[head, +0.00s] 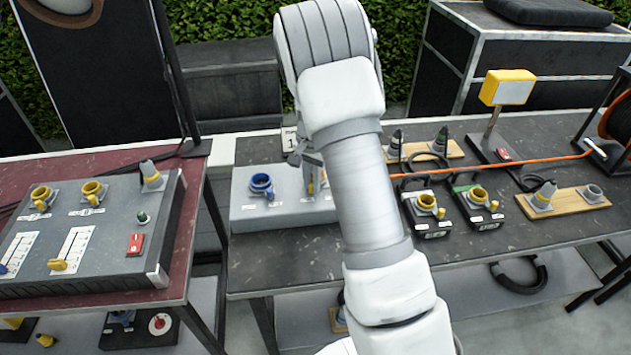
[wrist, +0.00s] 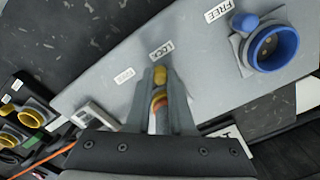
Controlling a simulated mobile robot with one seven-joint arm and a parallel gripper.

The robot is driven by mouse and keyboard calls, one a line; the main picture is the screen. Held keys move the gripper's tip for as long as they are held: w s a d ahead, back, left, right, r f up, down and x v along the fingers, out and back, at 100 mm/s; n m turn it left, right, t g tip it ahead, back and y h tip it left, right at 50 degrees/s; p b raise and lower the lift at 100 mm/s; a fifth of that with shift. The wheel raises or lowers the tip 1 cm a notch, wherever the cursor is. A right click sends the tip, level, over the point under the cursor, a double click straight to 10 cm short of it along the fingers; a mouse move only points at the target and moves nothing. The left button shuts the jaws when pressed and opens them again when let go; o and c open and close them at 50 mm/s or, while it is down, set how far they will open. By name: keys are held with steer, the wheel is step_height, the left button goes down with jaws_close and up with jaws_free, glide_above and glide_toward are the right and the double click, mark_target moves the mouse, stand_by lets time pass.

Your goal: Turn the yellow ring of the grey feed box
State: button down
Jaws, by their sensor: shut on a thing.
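The grey feed box (head: 284,216) stands on the dark table, left of my arm in the head view. Its top (wrist: 110,105) fills much of the wrist view. My gripper (wrist: 160,84) is over this top, its fingers shut on a yellow part of the yellow ring (wrist: 160,75). A little yellow (head: 310,187) also shows below my gripper (head: 308,172) in the head view. The fingers hide most of the ring, and its angle cannot be told. Small white labels (wrist: 161,49) lie beside it on the box top.
A blue socket (head: 262,184) stands on the same box, left of my gripper. Black boxes with yellow sockets (head: 427,202) stand to the right. An orange cable (head: 490,166) crosses the table behind them. A sloped grey panel (head: 110,225) is on the left table.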

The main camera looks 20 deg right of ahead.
mark_target(310, 184)
steer(key=shift+w+a+m, duration=0.15)
steer(key=shift+w+m, duration=0.05)
steer(key=shift+m, duration=0.2)
steer(key=c, duration=0.8)
jaws_free()
step_height(310, 184, up, 18)
steer(key=shift+f, duration=0.25)
